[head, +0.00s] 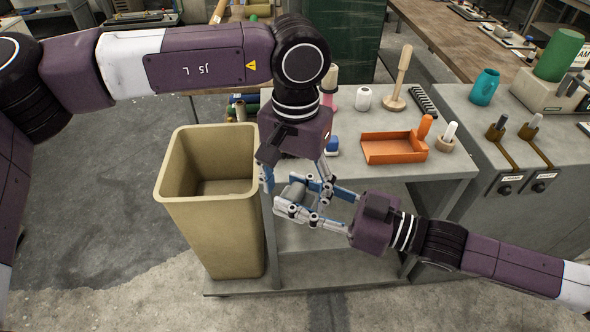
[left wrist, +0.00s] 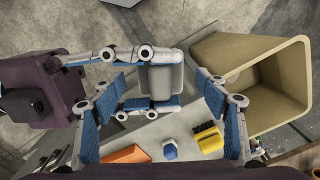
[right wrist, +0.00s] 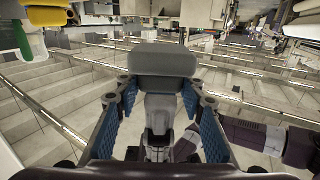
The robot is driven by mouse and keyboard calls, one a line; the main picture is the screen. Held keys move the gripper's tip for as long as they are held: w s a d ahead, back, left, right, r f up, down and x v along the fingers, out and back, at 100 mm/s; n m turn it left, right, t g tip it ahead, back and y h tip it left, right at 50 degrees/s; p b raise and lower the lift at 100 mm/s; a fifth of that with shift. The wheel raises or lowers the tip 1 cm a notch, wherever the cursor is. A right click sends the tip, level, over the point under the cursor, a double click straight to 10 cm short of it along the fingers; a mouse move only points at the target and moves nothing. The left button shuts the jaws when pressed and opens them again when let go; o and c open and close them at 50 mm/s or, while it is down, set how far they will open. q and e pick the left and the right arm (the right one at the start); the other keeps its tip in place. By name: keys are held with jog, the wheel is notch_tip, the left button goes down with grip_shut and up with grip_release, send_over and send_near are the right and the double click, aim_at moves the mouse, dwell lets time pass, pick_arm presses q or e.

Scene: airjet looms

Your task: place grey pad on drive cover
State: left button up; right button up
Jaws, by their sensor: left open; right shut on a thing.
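The grey pad (head: 297,191) is between the fingers of my right gripper (head: 299,199), above the front left of the grey bench. It also shows in the left wrist view (left wrist: 160,82), with the right fingers along its sides, and in the right wrist view (right wrist: 162,60), at the fingertips. My left gripper (head: 296,184) is open and comes down from above; its fingers stand apart on either side of the pad. Whether they touch it I cannot tell. I cannot surely pick out the drive cover in these views.
A beige bin (head: 212,205) stands left of the grey bench (head: 400,177). An orange tray (head: 393,149), a white spool (head: 363,98) and a wooden post (head: 399,82) are on the bench.

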pick_arm(q)
jog(key=shift+f, duration=0.7)
jog(key=shift+c, duration=0.5)
jog(key=c, duration=1)
jog(key=shift+c, duration=0.5)
pick_arm(e)
jog(key=o, duration=1.2)
